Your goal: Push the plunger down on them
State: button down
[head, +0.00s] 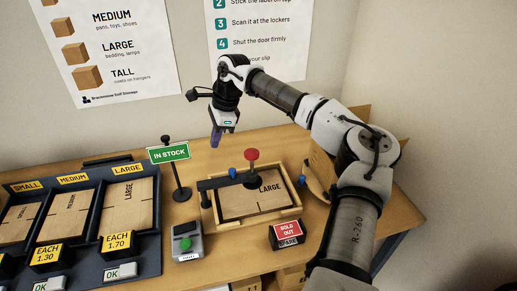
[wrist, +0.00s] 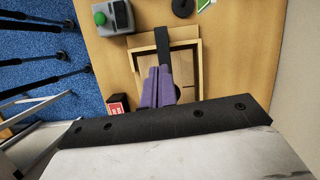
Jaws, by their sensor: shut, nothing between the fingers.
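The plunger (head: 252,155) has a red round knob on a dark stem, standing on a dark bar (head: 228,181) across a wooden frame (head: 222,221). A flat carton marked LARGE (head: 266,202) lies inside the frame under the bar. My gripper (head: 214,143) has purple fingers, is shut and empty, and hangs in the picture above and left of the red knob, apart from it. In the wrist view the shut fingers (wrist: 158,80) overlap the frame (wrist: 199,62) and the bar (wrist: 162,45); the red knob is hidden there.
A grey device with a green button (head: 187,243) stands left of the frame. An IN STOCK sign (head: 168,152) on a post stands behind it. A SOLD OUT sign block (head: 287,234) is at front right. A rack of flat cartons (head: 83,265) fills the left.

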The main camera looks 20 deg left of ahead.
jog(key=m+t+h, duration=0.1)
jog(key=h, duration=0.1)
send_near(253, 152)
jog(key=shift+s+p, duration=0.1)
jog(key=shift+p, duration=0.2)
jog(key=shift+s+a+f+b, duration=0.1)
jog(key=shift+a+f+b, duration=0.05)
jog(key=shift+f+b, duration=1.4)
jog(key=shift+s+a+f+b, duration=0.2)
jog(key=shift+f+b, duration=0.85)
jog(key=shift+f, duration=0.9)
jog(key=shift+f, duration=0.1)
